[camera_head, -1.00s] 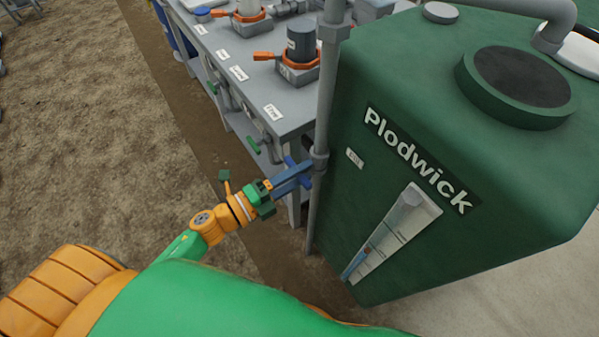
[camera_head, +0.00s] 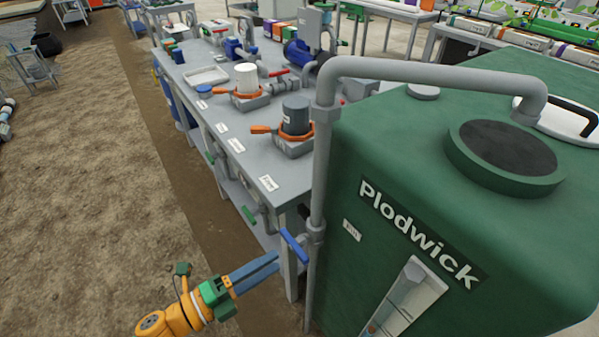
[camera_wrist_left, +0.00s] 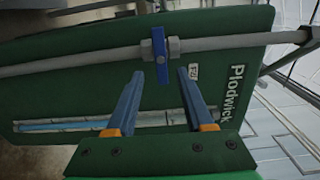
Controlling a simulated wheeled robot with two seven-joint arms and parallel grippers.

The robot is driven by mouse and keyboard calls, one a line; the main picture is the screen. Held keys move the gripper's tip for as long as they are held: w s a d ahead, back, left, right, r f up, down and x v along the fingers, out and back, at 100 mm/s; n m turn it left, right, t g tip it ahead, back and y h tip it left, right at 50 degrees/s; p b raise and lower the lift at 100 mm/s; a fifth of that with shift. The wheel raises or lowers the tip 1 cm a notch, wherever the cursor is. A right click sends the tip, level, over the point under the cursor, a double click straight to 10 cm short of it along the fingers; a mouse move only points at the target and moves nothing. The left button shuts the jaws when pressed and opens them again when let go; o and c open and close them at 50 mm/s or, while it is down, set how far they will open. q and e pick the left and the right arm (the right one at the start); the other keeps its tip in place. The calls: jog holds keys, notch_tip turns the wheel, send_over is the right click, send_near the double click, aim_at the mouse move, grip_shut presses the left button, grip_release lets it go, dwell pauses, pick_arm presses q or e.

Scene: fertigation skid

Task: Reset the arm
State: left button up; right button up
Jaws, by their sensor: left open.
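My left gripper (camera_head: 277,262) is open and empty at the lower middle of the head view, its blue fingers pointing right. A blue valve handle (camera_head: 294,247) on the grey vertical pipe (camera_head: 319,170) is just beyond the fingertips, apart from them as far as I can tell. In the left wrist view the handle (camera_wrist_left: 160,56) lies crosswise to the pipe (camera_wrist_left: 90,62), ahead of the gap between the two fingers (camera_wrist_left: 160,76). My right gripper is in neither view.
The green Plodwick tank (camera_head: 345,270) stands right behind the pipe. A grey bench (camera_head: 212,110) with valves, pumps and labels runs to the back left. Bare soil (camera_head: 90,190) on the left is free.

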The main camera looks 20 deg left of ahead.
pick_arm(q)
jog(key=s+a+f+n+g+y+p, duration=0.1)
jog(key=a+f+n+y+p, duration=0.1)
jog(key=a+f+n+y, duration=0.4)
jog(key=a+f+n+g+y+p, duration=0.1)
jog(key=a+f+n+y+p, duration=0.15)
jog(key=f+n, duration=0.55)
jog(key=s+d+f+n+g+y+p, duration=0.1)
jog(key=s+f+n+g, duration=0.3)
jog(key=s+f, duration=0.4)
jog(key=s+d+f+n+g+y+p, duration=0.1)
jog(key=s+d+f+n+g, duration=0.3)
jog(key=s, duration=1.1)
notch_tip(320, 180, down, 4)
jog(key=n+g, duration=0.1)
jog(key=g, duration=0.2)
jog(key=shift+f, duration=0.15)
jog(key=shift+y, duration=0.25)
